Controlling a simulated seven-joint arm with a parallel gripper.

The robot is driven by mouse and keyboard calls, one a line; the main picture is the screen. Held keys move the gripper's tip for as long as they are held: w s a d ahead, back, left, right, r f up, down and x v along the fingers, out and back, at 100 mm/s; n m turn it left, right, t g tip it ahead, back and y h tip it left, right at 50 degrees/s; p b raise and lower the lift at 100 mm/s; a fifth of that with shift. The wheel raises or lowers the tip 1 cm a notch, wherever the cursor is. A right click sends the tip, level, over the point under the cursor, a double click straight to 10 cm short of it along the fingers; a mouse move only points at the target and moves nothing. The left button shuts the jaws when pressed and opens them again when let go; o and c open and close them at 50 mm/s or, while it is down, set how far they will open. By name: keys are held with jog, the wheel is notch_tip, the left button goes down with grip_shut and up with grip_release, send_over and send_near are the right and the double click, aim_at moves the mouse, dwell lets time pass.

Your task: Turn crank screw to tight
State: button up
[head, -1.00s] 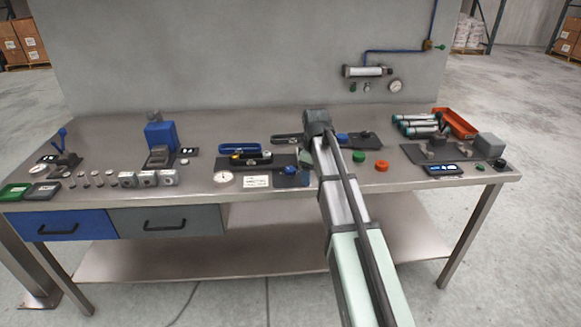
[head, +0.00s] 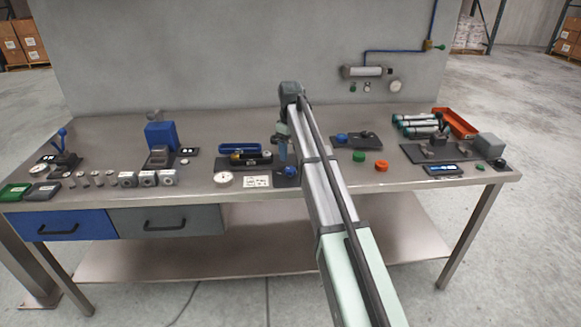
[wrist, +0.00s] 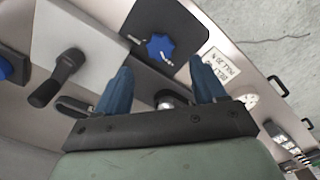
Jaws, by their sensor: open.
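In the wrist view, a black crank-like handle (wrist: 68,68) lies over a light grey surface left of my gripper. A blue star knob (wrist: 160,47) sits on a black plate beyond the fingers; it also shows in the head view (head: 290,171), beside my arm. I cannot tell for sure which of these is the crank screw. My gripper (wrist: 162,82) is open, its two blue fingers apart. A round grey part shows between them in the picture, and I see no contact. In the head view my gripper (head: 282,148) hangs above the bench, and my arm hides part of it.
A white label (head: 257,182) and a dial (head: 223,178) lie left of the star knob. Another blue knob (head: 341,138), a green knob (head: 359,156) and an orange knob (head: 381,166) stand to the right. The bench's front strip (head: 240,195) is mostly clear.

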aim_at(291, 169)
notch_tip(291, 169, down, 8)
jog(key=shift+r, duration=0.2)
dwell(0.3)
jog(key=c, duration=1.1)
